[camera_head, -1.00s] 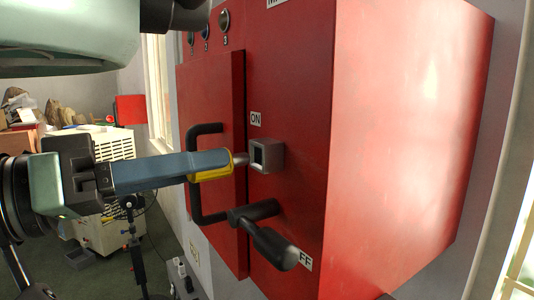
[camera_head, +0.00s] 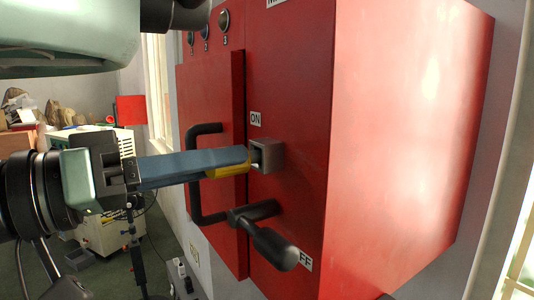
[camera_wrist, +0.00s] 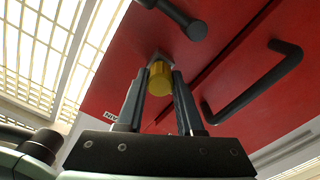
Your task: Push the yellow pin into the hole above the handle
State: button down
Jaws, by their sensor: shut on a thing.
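My gripper (camera_head: 247,160) is shut on the yellow pin (camera_head: 226,171), which shows below and between the blue-grey fingers. The wrist view shows the round yellow pin (camera_wrist: 160,79) between the two fingertips. The fingertips are right at the grey square block (camera_head: 270,155) on the red cabinet, which holds the hole. The pin's tip is hidden by the fingers and block, so I cannot tell how deep it sits. The black lever handle (camera_head: 272,246) is below the block, pointing down and outward by the OFF label; it also shows in the wrist view (camera_wrist: 180,18).
A black bar handle (camera_head: 194,176) stands out from the cabinet door just behind my fingers. The red cabinet (camera_head: 300,80) carries an ON label (camera_head: 255,118) above the block and several round indicators at the top. Free room lies in front of the cabinet.

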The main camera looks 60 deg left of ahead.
jog(key=shift+w+r, duration=0.1)
jog(key=shift+w, duration=0.5)
jog(key=c, duration=0.8)
grip_release()
jog(key=shift+c, duration=0.2)
jog(key=o, duration=0.4)
jog(key=shift+w, duration=0.35)
jog(key=shift+s, duration=0.1)
jog(key=shift+s, duration=0.2)
jog(key=s, duration=0.5)
jog(key=shift+s+a, duration=0.1)
jog(key=shift+s, duration=0.3)
